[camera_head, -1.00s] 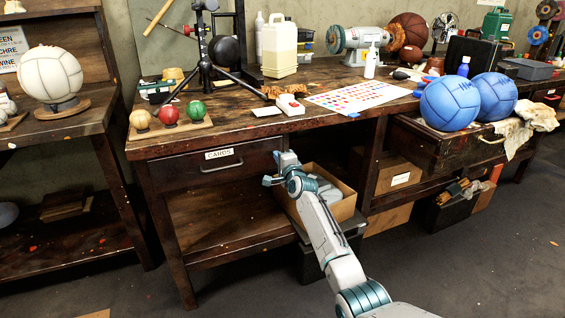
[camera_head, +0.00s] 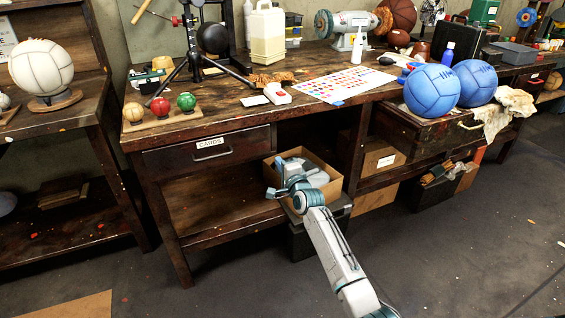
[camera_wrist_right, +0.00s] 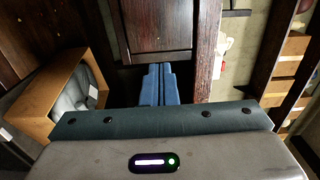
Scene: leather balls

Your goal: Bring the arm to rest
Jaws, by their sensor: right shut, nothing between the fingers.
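My right arm (camera_head: 333,250) reaches up from the bottom of the head view. Its gripper (camera_head: 272,193) is in front of the open cardboard box under the workbench, below the drawer marked CARDS. In the right wrist view the two blue fingers (camera_wrist_right: 158,86) are together with nothing between them. They point toward dark wooden panelling of the bench. My left arm and gripper are not in view.
The cardboard box (camera_head: 328,190) with grey items is close to my right gripper; it also shows in the wrist view (camera_wrist_right: 52,100). The CARDS drawer (camera_head: 215,150) is above. Two blue balls (camera_head: 431,90) sit at the right. The floor (camera_head: 440,260) at lower right is clear.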

